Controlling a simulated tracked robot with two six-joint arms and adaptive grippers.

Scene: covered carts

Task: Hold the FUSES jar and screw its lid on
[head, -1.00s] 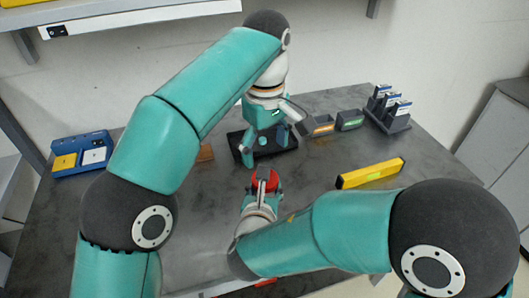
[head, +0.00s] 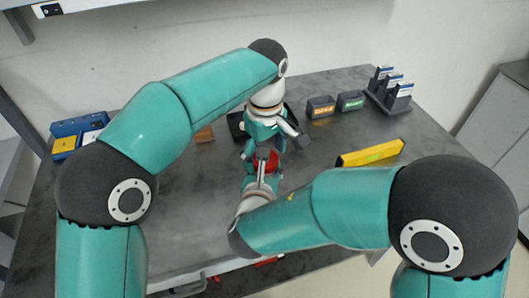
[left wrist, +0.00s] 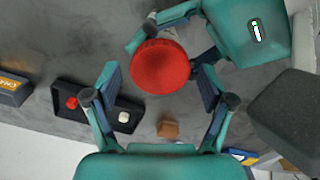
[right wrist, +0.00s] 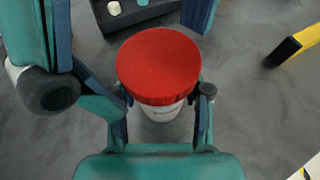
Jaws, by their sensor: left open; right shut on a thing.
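The jar has a white body (right wrist: 160,110) and a wide red lid (right wrist: 158,68) sitting on top; whether the threads are engaged I cannot tell. Its lettering is too small to read. My right gripper (head: 262,176) is shut on the jar body, one finger on each side below the lid, and holds it upright above the table. My left gripper (head: 264,146) is open and close to the lid. In the left wrist view the red lid (left wrist: 160,66) lies between and just beyond its spread fingers, with gaps on both sides.
A black tray (left wrist: 66,112) with small parts and a brown block (head: 204,134) lie behind. Labelled bins (head: 320,107), a rack (head: 390,92) and a yellow level (head: 371,152) are to the right. A blue case (head: 78,125) is at the left. The table between is bare.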

